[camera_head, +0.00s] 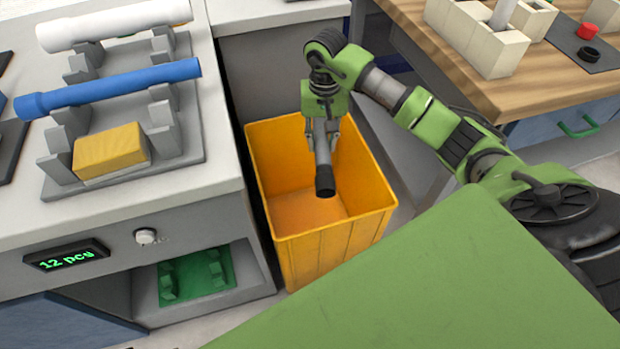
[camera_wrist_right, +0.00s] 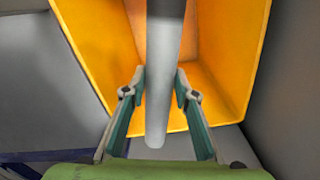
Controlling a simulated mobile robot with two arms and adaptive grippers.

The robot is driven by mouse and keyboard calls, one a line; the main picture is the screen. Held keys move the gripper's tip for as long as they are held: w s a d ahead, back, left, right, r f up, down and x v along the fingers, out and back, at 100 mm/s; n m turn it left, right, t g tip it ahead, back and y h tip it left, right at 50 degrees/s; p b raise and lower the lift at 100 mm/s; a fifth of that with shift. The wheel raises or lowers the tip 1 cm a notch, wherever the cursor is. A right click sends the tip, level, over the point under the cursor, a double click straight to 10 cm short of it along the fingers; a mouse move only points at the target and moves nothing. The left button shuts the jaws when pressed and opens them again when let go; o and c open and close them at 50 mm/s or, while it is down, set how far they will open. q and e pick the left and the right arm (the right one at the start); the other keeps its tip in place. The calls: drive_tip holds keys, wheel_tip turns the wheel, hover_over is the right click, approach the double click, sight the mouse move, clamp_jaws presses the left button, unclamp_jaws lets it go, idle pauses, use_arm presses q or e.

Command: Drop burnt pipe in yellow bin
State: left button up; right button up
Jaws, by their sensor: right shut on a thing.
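The burnt pipe (camera_head: 323,160) is grey with a dark, blackened end pointing down toward the camera in the head view. My right gripper (camera_head: 322,138) is shut on it and holds it over the open yellow bin (camera_head: 335,240). In the right wrist view the pipe (camera_wrist_right: 163,75) runs between the two fingers of the right gripper (camera_wrist_right: 161,85), with the bin (camera_wrist_right: 88,40) behind it. The bin's visible floor looks empty. My left gripper is not in view.
A grey counter (camera_head: 215,165) left of the bin carries a rack with a white pipe (camera_head: 115,22), a blue pipe (camera_head: 110,88) and a yellow sponge-like block (camera_head: 110,150). A display (camera_head: 66,257) reads "12 pcs". A wooden table (camera_head: 440,45) with pale blocks stands at upper right.

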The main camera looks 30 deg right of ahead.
drive_tip(key=o, duration=1.2)
drive_tip(key=shift+o, duration=0.2)
wheel_tip(320, 180, up, 12)
